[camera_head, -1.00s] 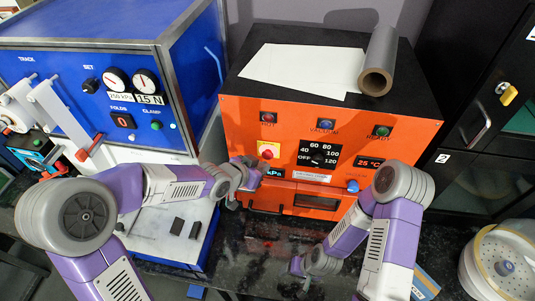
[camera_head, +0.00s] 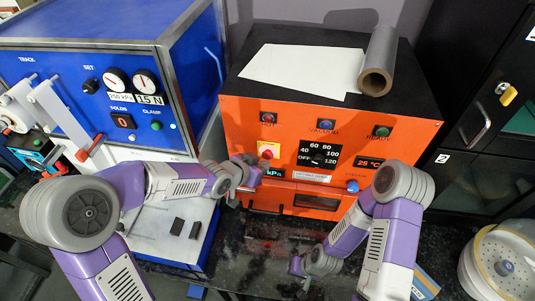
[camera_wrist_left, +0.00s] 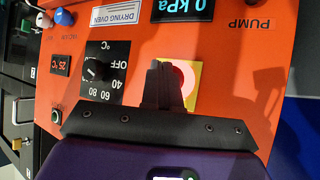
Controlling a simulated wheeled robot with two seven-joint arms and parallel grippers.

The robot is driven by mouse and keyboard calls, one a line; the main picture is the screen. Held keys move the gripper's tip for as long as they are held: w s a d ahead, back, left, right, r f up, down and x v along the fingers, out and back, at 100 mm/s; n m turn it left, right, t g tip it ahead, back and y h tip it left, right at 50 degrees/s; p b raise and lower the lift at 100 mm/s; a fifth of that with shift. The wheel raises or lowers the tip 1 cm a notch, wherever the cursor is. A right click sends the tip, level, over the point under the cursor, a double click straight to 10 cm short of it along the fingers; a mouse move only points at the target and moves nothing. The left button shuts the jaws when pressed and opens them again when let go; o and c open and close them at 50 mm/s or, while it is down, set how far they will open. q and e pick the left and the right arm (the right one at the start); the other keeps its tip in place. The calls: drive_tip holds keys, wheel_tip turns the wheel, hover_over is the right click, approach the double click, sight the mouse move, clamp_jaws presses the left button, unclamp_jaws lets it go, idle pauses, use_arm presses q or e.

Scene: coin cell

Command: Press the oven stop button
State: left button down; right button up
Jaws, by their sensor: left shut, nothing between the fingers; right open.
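The stop button (camera_head: 267,151) is a red knob on a yellow square on the orange front of the drying oven (camera_head: 235,125). My left gripper (camera_head: 258,165) is shut and empty, just below the button in the head view. In the left wrist view, the shut fingers (camera_wrist_left: 163,72) overlap the red button (camera_wrist_left: 180,82) and hide part of it and of its yellow plate (camera_wrist_left: 193,75). I cannot tell whether the fingertips touch it. My right gripper (camera_head: 298,266) is open, low in front of the oven above the dark bench, away from the button.
Beside the button is the temperature dial (camera_head: 318,158); a blue knob (camera_head: 352,186) is farther right. White sheets (camera_head: 300,68) and a grey roll (camera_head: 378,62) lie on the oven top. A blue machine (camera_head: 60,75) stands left, a white round container (camera_head: 500,262) right.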

use_arm(q)
drive_tip(key=shift+w+d, duration=0.1)
drive_tip(key=shift+w, duration=0.5)
use_arm(e)
drive_tip(key=shift+r, duration=0.15)
idle(0.6)
use_arm(q)
drive_tip(key=shift+s+b, duration=0.35)
drive_tip(key=shift+s, duration=0.65)
use_arm(e)
drive_tip(key=shift+f, duration=0.5)
drive_tip(key=shift+f+b, duration=0.85)
use_arm(q)
drive_tip(key=s+a, duration=0.1)
drive_tip(key=s, duration=0.5)
drive_tip(key=shift+a, duration=0.25)
